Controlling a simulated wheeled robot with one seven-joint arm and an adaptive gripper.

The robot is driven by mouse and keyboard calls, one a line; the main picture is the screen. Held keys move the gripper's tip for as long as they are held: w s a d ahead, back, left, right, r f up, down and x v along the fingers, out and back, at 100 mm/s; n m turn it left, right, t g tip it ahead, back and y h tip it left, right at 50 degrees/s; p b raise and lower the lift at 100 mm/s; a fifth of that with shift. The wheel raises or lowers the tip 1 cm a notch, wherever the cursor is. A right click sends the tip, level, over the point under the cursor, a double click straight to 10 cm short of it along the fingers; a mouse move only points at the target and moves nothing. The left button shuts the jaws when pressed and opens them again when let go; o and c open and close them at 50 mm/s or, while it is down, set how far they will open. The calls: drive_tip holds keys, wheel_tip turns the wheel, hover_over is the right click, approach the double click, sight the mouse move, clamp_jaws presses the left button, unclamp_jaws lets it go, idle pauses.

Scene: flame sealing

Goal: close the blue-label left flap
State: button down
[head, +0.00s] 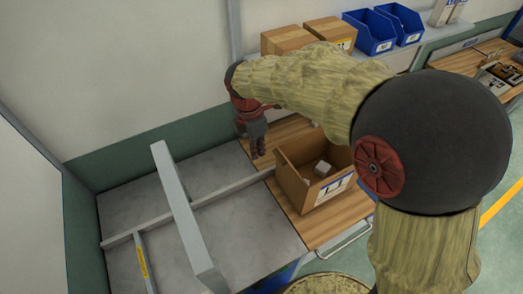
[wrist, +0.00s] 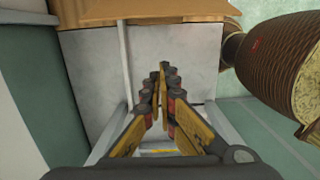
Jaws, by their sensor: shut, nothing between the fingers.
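An open cardboard box (head: 296,187) stands on the wooden tabletop, with a blue-and-white label (head: 334,187) on its side toward the lower right. A small pale block (head: 322,168) lies inside it. The box's left flap cannot be told apart clearly from its left wall; part of the box's right side is hidden behind my arm. My gripper (head: 257,153) points down just left of the box's far left corner, apart from it. In the wrist view my gripper (wrist: 163,68) has its fingertips together with nothing between them, over the grey surface.
The wooden tabletop (head: 325,228) meets a grey metal surface (head: 245,215) on the left, crossed by raised pale bars (head: 185,215). Closed cartons (head: 287,41) and blue bins (head: 372,33) stand on a shelf behind. A wall rises close behind my gripper.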

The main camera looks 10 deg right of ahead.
sight(283, 161)
drive_tip(key=w+d+f+p, duration=0.1)
drive_tip(key=d+f, duration=0.3)
drive_tip(key=f, duration=0.2)
drive_tip(key=shift+w+f, duration=0.3)
drive_tip(key=shift+w, duration=0.05)
drive_tip(key=shift+w+d+r+y+p, duration=0.15)
drive_tip(key=shift+d+r+y+p, duration=0.2)
drive_tip(key=shift+d+y+p, duration=0.05)
idle(0.3)
